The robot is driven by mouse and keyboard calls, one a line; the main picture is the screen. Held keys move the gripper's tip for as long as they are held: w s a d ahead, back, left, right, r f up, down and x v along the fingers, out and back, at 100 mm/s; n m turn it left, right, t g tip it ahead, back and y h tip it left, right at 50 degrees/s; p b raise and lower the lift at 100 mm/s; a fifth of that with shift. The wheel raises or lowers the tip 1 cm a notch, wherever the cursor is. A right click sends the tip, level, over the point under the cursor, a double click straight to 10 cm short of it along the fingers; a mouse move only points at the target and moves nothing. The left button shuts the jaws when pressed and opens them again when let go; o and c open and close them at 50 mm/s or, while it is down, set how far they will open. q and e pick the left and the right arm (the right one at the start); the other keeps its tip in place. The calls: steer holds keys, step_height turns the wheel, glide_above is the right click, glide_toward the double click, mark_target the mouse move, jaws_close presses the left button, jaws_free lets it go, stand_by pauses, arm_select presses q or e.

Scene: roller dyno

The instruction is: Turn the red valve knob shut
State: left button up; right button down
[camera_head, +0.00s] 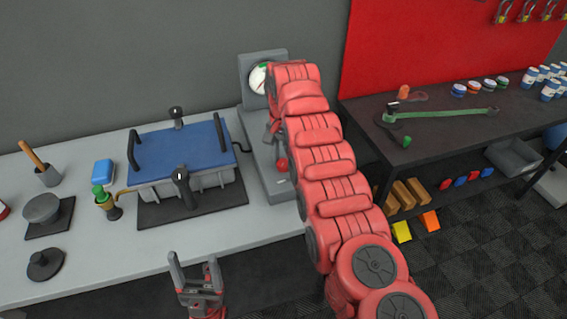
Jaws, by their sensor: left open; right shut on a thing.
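A grey stand (249,70) with a round white gauge (257,79) is on the light grey table, partly behind my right arm. A small red knob (282,164) shows low at the stand, at the left edge of that arm. My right gripper (277,146) reaches down there and is mostly hidden by its own arm. It is shut on what looks like the red knob; the contact itself is hard to see. My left gripper (195,262) is open and empty at the table's front edge, fingers pointing up.
A blue-lidded box (178,152) with black handles and clamps sits on a dark mat left of the stand. A green-topped brass fitting (103,198), a blue block (103,172) and grey round pieces are further left. A dark bench (440,140) with a green wrench stands right.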

mark_target(284, 162)
steer(key=shift+m+b, duration=0.35)
steer(key=shift+m, duration=0.65)
steer(key=shift+c, duration=1.9)
jaws_free()
step_height(284, 162, up, 3)
steer(key=shift+w+d+r+p, duration=0.1)
steer(key=shift+r+p, duration=0.05)
steer(key=shift+p, duration=0.15)
step_height(284, 162, up, 14)
steer(key=p, duration=1.4)
